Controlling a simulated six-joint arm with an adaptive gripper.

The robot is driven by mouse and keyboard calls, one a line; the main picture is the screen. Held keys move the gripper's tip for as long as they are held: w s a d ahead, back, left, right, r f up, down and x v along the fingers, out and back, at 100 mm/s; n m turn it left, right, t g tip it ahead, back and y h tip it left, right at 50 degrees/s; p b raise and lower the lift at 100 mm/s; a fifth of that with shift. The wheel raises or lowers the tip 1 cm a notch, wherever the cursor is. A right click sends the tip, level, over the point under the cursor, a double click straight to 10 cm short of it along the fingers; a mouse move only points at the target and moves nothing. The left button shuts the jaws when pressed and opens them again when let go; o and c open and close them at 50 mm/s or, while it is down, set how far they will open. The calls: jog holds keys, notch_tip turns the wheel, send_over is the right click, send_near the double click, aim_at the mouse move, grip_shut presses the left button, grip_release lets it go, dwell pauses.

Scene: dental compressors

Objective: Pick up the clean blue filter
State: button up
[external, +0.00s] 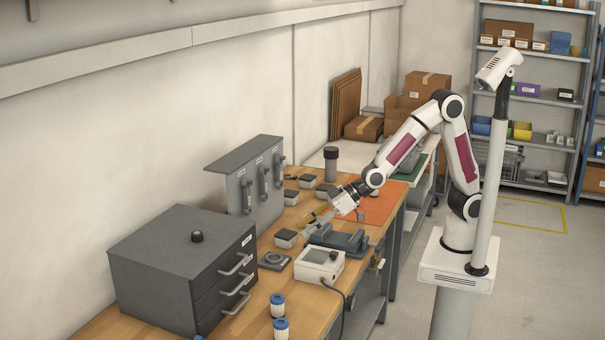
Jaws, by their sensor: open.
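Two small white cylinders with blue parts, which look like filters, stand upright at the near end of the wooden bench. One blue filter (277,305) is slightly behind the other blue filter (281,328). At this size I cannot tell which is clean. My gripper (334,220) is open and appears empty. It hangs over the middle of the bench, well behind the filters and apart from them.
A white device (319,265) with a cable and a dark blue-grey fixture (338,239) lie between my gripper and the filters. A grey drawer cabinet (165,270) stands left of the filters. An orange mat (385,203) lies farther back. Bare wood surrounds the filters.

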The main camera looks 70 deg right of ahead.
jog(key=s+a+f+n+y, duration=0.1)
jog(key=a+f, duration=0.4)
jog(key=a, duration=0.4)
jog(key=n+t+y, duration=0.1)
send_near(277, 307)
jog(key=w+d, duration=0.1)
jog(key=w+d+f, duration=0.1)
jog(key=w, duration=0.1)
jog(key=shift+w+d+f, duration=0.15)
jog(key=shift+d+f, duration=0.05)
jog(key=shift+d, duration=0.1)
jog(key=shift+s+a+f+y, duration=0.35)
jog(key=shift+a+f+y, duration=0.05)
jog(key=shift+a, duration=0.05)
jog(key=shift+w, duration=0.1)
jog(key=shift+x, duration=1.15)
jog(key=shift+w+a, duration=0.1)
jog(key=shift+a, duration=0.05)
